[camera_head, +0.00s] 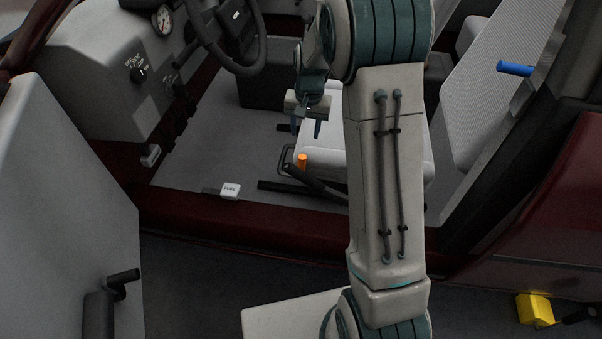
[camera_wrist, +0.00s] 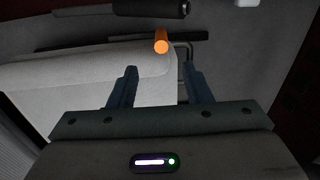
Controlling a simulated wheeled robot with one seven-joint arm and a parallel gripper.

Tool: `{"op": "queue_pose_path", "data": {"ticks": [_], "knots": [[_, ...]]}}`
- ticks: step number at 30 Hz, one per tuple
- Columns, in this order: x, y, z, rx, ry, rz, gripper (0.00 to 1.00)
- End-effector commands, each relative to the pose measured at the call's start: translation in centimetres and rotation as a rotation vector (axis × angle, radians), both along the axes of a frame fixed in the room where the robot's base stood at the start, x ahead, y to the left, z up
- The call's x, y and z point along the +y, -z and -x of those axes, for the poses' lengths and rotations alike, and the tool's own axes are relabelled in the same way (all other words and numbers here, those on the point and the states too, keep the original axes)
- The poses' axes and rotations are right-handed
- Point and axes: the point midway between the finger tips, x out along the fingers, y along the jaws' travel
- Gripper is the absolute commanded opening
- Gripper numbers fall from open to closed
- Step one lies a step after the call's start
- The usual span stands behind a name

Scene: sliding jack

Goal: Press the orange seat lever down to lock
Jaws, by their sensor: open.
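The orange seat lever tip (camera_head: 302,160) stands up at the end of a dark lever at the near left edge of the light grey seat (camera_head: 391,163). In the wrist view the orange tip (camera_wrist: 161,40) lies beyond my fingertips, roughly between them and apart from both. My gripper (camera_head: 306,128) hangs above the seat's left side, just behind the orange tip in the head view. Its two blue fingers (camera_wrist: 160,72) are spread and nothing is between them. My own arm hides the middle of the seat in the head view.
A dark bar frame (camera_head: 285,158) and rail sit beside the lever. A white FUEL switch (camera_head: 230,190) is on the floor to the left. The steering wheel (camera_head: 235,40) is behind, a blue handle (camera_head: 515,68) at the right, and the open door (camera_head: 65,200) at the left.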

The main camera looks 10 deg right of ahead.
Motion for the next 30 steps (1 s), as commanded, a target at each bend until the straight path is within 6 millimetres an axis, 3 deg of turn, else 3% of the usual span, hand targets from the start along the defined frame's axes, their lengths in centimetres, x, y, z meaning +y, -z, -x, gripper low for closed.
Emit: {"op": "queue_pose_path", "data": {"ticks": [1,11,24,30], "knots": [[-0.1,1.6,-0.5,0.005,0.008,-0.001,0.44],[0.0,5.0,-1.4,0.014,0.022,-0.003,0.44],[0.5,14.0,-1.5,0.017,0.021,-0.002,0.44],[0.6,16.3,-1.6,0.014,0.021,-0.003,0.44]]}}
